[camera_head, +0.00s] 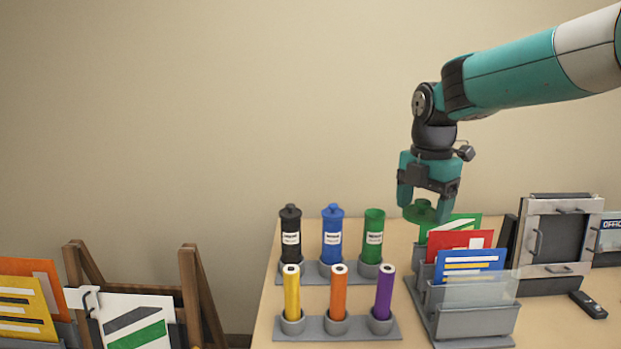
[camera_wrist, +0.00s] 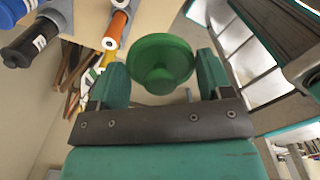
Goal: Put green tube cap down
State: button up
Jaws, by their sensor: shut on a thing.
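The green tube cap (camera_head: 426,211) is a round green lid with a small knob, held by my gripper (camera_head: 427,203). In the wrist view the cap (camera_wrist: 161,60) sits between the two teal fingers (camera_wrist: 162,85). My gripper is shut on it and points down, above the back of the card rack. The green tube (camera_head: 373,238) stands uncapped in the back holder, to the left of my gripper. The black tube (camera_head: 290,236) and the blue tube (camera_head: 332,235) beside it have their caps on.
Yellow (camera_head: 292,293), orange (camera_head: 338,292) and purple (camera_head: 383,292) rolls stand in the front holder (camera_head: 355,327). The grey rack (camera_head: 475,322) holds red and blue cards. A framed grey machine (camera_head: 556,240) and a dark remote (camera_head: 588,304) are at right. Wooden racks with sheets are at lower left.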

jog(key=s+d+f+m, duration=0.1)
jog(key=d+f+m, duration=0.1)
jog(key=f+m, duration=0.45)
jog(key=d+f+m, duration=0.3)
jog(key=f+m, duration=0.2)
jog(key=f, duration=0.3)
jog(key=s+d+f+m, duration=0.2)
jog(key=s+f+m, duration=0.3)
jog(key=f+m, duration=0.2)
jog(key=s+d+f+m, duration=0.2)
jog(key=s+f+m, duration=0.4)
jog(key=f, duration=0.5)
jog(key=shift+f+m+b, duration=0.15)
jog(key=shift+m+b, duration=0.3)
